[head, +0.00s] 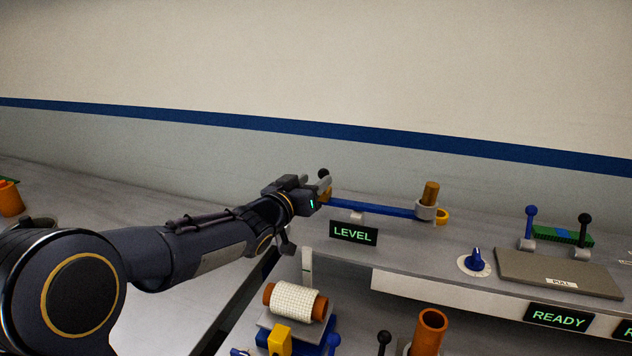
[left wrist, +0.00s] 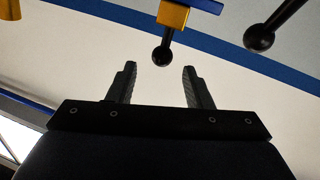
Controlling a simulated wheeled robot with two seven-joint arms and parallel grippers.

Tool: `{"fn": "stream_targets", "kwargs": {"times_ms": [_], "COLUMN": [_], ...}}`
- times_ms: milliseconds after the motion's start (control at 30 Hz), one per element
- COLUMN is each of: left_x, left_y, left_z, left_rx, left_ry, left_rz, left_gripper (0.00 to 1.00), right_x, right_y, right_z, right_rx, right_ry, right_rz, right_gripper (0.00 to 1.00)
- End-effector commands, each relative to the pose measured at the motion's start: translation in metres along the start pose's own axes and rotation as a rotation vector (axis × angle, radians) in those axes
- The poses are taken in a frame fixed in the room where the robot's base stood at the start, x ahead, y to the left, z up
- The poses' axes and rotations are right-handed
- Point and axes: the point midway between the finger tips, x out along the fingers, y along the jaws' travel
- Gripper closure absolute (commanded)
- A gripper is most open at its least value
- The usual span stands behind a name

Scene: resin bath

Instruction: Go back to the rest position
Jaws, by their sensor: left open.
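My left arm reaches in from the left in the head view, and its gripper (head: 318,188) is at the left end of a blue bar (head: 370,208) behind the LEVEL sign (head: 353,233). In the left wrist view the two fingers of my left gripper (left wrist: 159,75) stand apart with nothing between them. A black ball knob (left wrist: 162,57) on a short rod under an orange block (left wrist: 172,15) shows just beyond the fingertips. I cannot tell how far off it is. My right gripper is not in view.
A roll of white mesh (head: 295,300) and an orange tube (head: 430,330) stand below the shelf. A blue dial (head: 476,262), a grey panel (head: 555,272) and upright blue and black levers (head: 583,228) are at right. The left counter (head: 120,205) is mostly clear.

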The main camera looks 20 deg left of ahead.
Motion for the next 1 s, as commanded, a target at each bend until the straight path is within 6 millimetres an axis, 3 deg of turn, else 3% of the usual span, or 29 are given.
{"fn": "stream_targets", "kwargs": {"times_ms": [333,467,567,667,800,900,1000], "left_x": [-0.001,-0.021,-0.064,-0.129,-0.222,-0.280,-0.325], "left_y": [-0.001,-0.019,-0.043,-0.052,-0.027,0.003,0.030], "left_z": [0.000,0.003,0.018,0.046,0.095,0.127,0.155], "left_rx": [-0.002,-0.045,-0.123,-0.214,-0.297,-0.322,-0.331], "left_ry": [-0.001,-0.043,-0.146,-0.310,-0.563,-0.722,-0.850], "left_rz": [-0.003,-0.066,-0.163,-0.242,-0.259,-0.230,-0.193], "left_gripper": [0.54,0.54,0.54,0.54,0.54,0.54,0.54], "right_x": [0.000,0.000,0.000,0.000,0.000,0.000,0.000], "right_y": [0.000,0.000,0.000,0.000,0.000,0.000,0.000], "right_z": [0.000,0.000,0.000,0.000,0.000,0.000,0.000], "right_rx": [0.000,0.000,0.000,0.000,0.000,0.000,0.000], "right_ry": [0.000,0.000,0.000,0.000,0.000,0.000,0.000], "right_rz": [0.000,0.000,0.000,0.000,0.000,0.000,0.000], "right_gripper": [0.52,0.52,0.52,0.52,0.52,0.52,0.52]}}
